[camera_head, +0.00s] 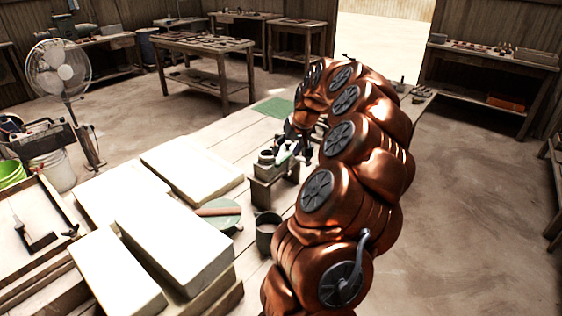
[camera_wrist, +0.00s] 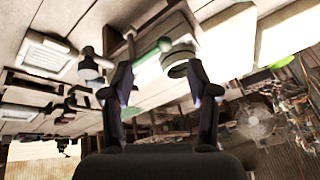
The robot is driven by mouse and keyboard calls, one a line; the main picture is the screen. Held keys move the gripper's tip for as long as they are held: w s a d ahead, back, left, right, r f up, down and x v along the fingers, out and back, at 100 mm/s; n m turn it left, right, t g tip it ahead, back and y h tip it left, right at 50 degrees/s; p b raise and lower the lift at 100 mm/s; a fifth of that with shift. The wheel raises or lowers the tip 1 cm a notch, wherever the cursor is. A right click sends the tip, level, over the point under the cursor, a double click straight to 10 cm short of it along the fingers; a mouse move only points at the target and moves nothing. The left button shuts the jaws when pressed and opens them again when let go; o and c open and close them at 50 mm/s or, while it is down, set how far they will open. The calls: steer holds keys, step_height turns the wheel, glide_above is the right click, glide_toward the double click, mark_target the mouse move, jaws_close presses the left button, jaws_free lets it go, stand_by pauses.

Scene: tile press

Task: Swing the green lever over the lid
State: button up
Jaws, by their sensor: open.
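The green lever (camera_wrist: 150,53) shows in the wrist view as a pale green bar with a round green knob, beyond and between the fingertips of my gripper (camera_wrist: 160,92). The gripper's two dark fingers are spread wide, with nothing held between them. A round, pale-topped part (camera_wrist: 178,58) lies just right of the knob; I cannot tell whether it is the lid. In the head view, the small press stand (camera_head: 272,182) is on the plank table. My gripper (camera_head: 301,148) is beside its top, partly hidden by my copper arm.
Large white blocks (camera_head: 172,240) fill the table's near left. A green round plate with a brown stick (camera_head: 219,213) and a dark cup (camera_head: 267,232) stand close to the press. A green mat (camera_head: 274,107) lies at the far end. Planks between blocks and mat are mostly bare.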

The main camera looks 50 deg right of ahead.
mark_target(280, 163)
steer(key=shift+p+x, duration=0.65)
steer(key=shift+x, duration=2.45)
jaws_close()
